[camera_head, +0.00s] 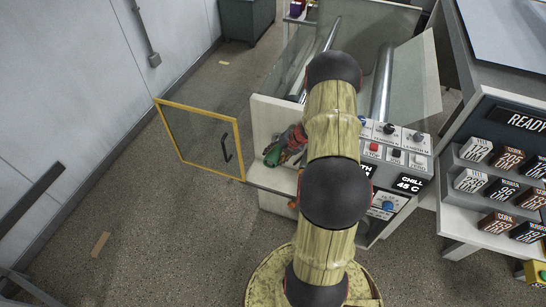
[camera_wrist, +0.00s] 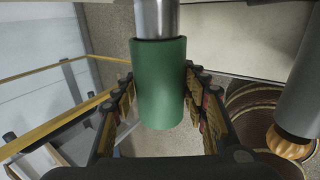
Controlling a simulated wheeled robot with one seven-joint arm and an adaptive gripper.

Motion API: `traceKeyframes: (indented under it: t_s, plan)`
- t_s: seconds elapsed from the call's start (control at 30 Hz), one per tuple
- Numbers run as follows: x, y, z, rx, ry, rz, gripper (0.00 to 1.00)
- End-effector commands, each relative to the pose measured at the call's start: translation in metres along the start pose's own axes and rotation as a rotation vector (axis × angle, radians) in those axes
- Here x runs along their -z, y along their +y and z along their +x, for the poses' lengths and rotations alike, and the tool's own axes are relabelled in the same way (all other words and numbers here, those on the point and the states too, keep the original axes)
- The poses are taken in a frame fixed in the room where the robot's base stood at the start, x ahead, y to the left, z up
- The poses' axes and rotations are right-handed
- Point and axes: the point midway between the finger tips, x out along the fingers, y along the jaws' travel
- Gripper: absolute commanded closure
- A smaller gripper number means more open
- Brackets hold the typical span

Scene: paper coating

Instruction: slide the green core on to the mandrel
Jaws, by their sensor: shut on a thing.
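The green core (camera_wrist: 162,85) is a short tube in the middle of the wrist view, between the two fingers of my gripper (camera_wrist: 160,112). Its far end meets the steel mandrel (camera_wrist: 156,18), which appears to enter the core's opening; how deep it reaches is hidden. Core and mandrel look roughly in line. In the head view, my gripper (camera_head: 289,140) is at the left side of the machine, and a bit of the green core (camera_head: 272,156) shows beside it. My arm hides much of the machine there.
A yellow-framed clear door (camera_head: 205,138) stands open left of the gripper. A second steel roller (camera_wrist: 305,95) with an orange knob (camera_wrist: 288,144) is at the right in the wrist view. A control panel (camera_head: 392,150) lies right of my arm. A rack of labelled boxes (camera_head: 500,175) stands farther right.

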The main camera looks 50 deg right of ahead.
Motion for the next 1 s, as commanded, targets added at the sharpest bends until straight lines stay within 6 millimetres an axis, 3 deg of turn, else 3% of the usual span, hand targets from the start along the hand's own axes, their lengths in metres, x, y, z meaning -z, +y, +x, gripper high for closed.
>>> traceKeyframes:
  t_s: [0.37, 1.0]
  plan:
    - [-0.006, 0.000, 0.000, 0.000, -0.001, -0.001, 0.80]
    - [0.016, 0.000, 0.000, 0.000, 0.000, 0.001, 0.80]
